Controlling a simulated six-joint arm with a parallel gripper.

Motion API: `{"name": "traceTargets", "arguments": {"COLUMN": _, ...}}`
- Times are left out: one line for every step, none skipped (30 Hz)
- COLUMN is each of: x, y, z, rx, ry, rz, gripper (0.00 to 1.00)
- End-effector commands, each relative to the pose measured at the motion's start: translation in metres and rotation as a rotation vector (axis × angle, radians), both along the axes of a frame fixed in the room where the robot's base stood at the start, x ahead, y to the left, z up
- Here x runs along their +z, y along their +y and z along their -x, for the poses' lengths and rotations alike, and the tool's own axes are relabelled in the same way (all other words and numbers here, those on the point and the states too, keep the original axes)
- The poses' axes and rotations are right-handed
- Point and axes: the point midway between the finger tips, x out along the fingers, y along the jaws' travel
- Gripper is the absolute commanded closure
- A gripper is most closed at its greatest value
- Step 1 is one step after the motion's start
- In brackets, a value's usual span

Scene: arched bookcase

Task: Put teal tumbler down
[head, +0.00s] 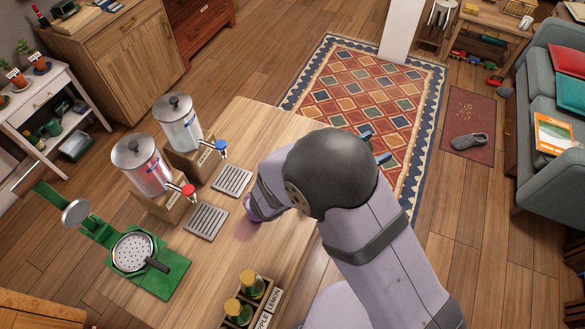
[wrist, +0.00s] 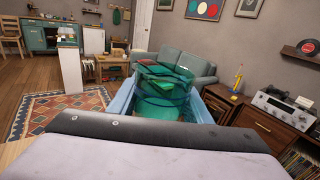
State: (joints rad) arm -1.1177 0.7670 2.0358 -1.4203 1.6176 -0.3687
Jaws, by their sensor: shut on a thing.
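The teal tumbler (wrist: 163,104) is see-through and shows in the middle of the wrist view, between the two blue fingers of my gripper (wrist: 161,100). My gripper is shut on it. In the head view only the blue fingertips of my gripper (head: 376,146) show past my dark wrist joint, against the patterned rug. The tumbler is hidden behind my arm there. I cannot tell its height above any surface.
The wooden table (head: 265,120) carries a red-tapped dispenser (head: 146,168), a blue-tapped dispenser (head: 180,125), two drip trays (head: 206,221) (head: 233,180), a green press (head: 140,260) and a bottle crate (head: 262,310). The table's back part is clear. The rug (head: 345,75) lies beyond.

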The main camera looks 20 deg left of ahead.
Motion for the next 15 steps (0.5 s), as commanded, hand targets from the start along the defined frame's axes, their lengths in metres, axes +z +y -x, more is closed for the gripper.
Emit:
{"name": "traceTargets", "arguments": {"x": 0.011, "y": 0.026, "z": 0.003, "rx": 0.073, "ry": -0.004, "rz": -0.005, "gripper": 0.87}}
{"name": "traceTargets", "arguments": {"x": 0.016, "y": 0.039, "z": 0.006, "rx": 0.112, "ry": -0.005, "rz": -0.006, "gripper": 0.87}}
{"name": "traceTargets", "arguments": {"x": 0.020, "y": 0.058, "z": 0.009, "rx": 0.166, "ry": -0.005, "rz": -0.005, "gripper": 0.87}}
{"name": "traceTargets", "arguments": {"x": 0.024, "y": 0.072, "z": 0.013, "rx": 0.204, "ry": -0.006, "rz": -0.005, "gripper": 0.87}}
{"name": "traceTargets", "arguments": {"x": 0.025, "y": 0.086, "z": 0.017, "rx": 0.244, "ry": -0.006, "rz": -0.004, "gripper": 0.87}}
{"name": "traceTargets", "arguments": {"x": 0.026, "y": 0.104, "z": 0.024, "rx": 0.295, "ry": -0.006, "rz": -0.003, "gripper": 0.87}}
{"name": "traceTargets", "arguments": {"x": 0.024, "y": 0.118, "z": 0.030, "rx": 0.333, "ry": -0.006, "rz": -0.001, "gripper": 0.87}}
{"name": "traceTargets", "arguments": {"x": 0.023, "y": 0.131, "z": 0.036, "rx": 0.370, "ry": -0.007, "rz": -0.001, "gripper": 0.87}}
{"name": "traceTargets", "arguments": {"x": 0.018, "y": 0.149, "z": 0.044, "rx": 0.419, "ry": -0.007, "rz": 0.000, "gripper": 0.87}}
{"name": "traceTargets", "arguments": {"x": 0.013, "y": 0.161, "z": 0.051, "rx": 0.453, "ry": -0.006, "rz": 0.002, "gripper": 0.87}}
{"name": "traceTargets", "arguments": {"x": 0.006, "y": 0.173, "z": 0.058, "rx": 0.486, "ry": -0.006, "rz": 0.002, "gripper": 0.87}}
{"name": "traceTargets", "arguments": {"x": -0.003, "y": 0.188, "z": 0.067, "rx": 0.530, "ry": -0.007, "rz": 0.005, "gripper": 0.87}}
{"name": "traceTargets", "arguments": {"x": -0.011, "y": 0.199, "z": 0.075, "rx": 0.560, "ry": -0.007, "rz": 0.004, "gripper": 0.87}}
{"name": "traceTargets", "arguments": {"x": -0.020, "y": 0.209, "z": 0.081, "rx": 0.588, "ry": -0.007, "rz": 0.004, "gripper": 0.87}}
{"name": "traceTargets", "arguments": {"x": -0.033, "y": 0.222, "z": 0.091, "rx": 0.625, "ry": -0.006, "rz": 0.006, "gripper": 0.87}}
